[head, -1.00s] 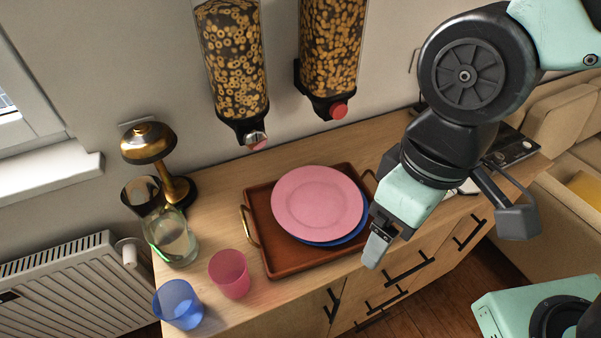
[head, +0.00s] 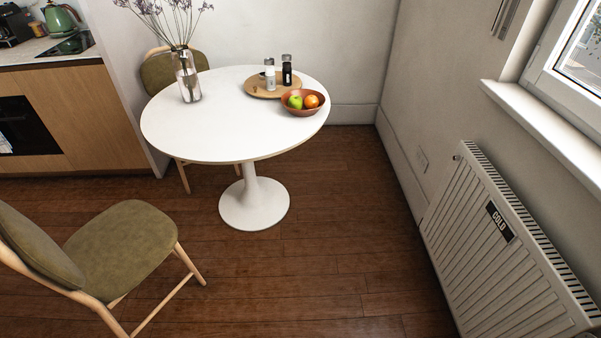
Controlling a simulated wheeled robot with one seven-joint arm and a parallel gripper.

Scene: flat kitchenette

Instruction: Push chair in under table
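A chair with an olive-green seat (head: 122,246) and pale wooden legs stands at the lower left of the head view, apart from the table. Its backrest is at the left edge, and its seat points toward the table. The round white table (head: 225,128) stands on one central pedestal with a round base. A second olive chair (head: 160,76) stands behind the table at its far left, partly hidden by the tabletop and a vase. My gripper is not in view.
On the table are a glass vase (head: 188,82) with dried stems, a bowl of fruit (head: 302,107) and a wooden board with two shakers. A radiator (head: 500,250) and window are at the right. Kitchen cabinets (head: 105,120) stand at the left. The floor (head: 320,240) in the middle is clear.

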